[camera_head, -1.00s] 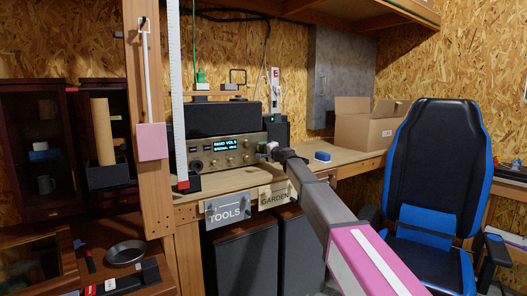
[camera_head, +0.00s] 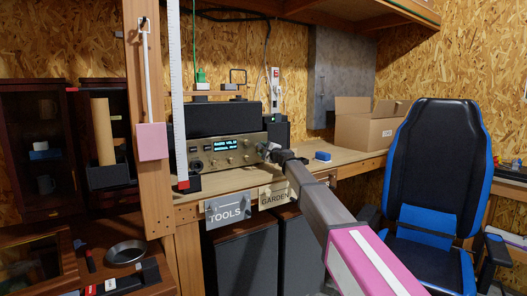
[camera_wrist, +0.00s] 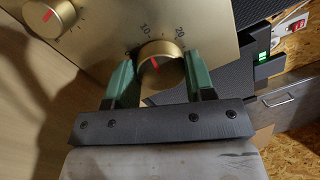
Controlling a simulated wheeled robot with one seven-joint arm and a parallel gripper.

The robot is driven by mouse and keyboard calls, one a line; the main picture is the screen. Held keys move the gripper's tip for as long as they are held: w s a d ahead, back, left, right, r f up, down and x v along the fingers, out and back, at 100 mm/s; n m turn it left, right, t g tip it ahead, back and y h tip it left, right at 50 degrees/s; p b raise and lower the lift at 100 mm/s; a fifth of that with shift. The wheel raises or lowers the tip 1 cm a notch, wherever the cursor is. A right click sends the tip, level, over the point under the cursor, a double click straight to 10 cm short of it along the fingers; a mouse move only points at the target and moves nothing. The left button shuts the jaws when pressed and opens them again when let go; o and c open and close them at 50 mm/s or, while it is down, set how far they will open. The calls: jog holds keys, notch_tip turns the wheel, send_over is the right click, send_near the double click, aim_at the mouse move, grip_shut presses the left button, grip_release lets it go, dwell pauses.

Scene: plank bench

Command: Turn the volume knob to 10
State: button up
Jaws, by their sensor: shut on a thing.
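The volume knob (camera_wrist: 166,78) is a round brass knob with a red pointer line on a brass radio panel (camera_wrist: 190,20). My gripper (camera_wrist: 158,68) has its green fingers on the left and right sides of the knob, shut on it. The red pointer tilts up and a little left, roughly toward the printed 10; a 20 is printed to the upper right. In the head view the radio (camera_head: 207,154) stands on the bench with a lit display (camera_head: 227,145) too small to read surely. My gripper (camera_head: 264,151) is at its right end, hiding the knob.
A second brass knob (camera_wrist: 48,15) with a red mark is at the wrist view's upper left. A blue block (camera_head: 322,156) and an open cardboard box (camera_head: 365,130) sit on the bench to the right. A blue and black chair (camera_head: 436,160) stands at right.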

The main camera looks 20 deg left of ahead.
dwell(0.3)
jog(key=o, duration=0.9)
jog(key=v, duration=1.1)
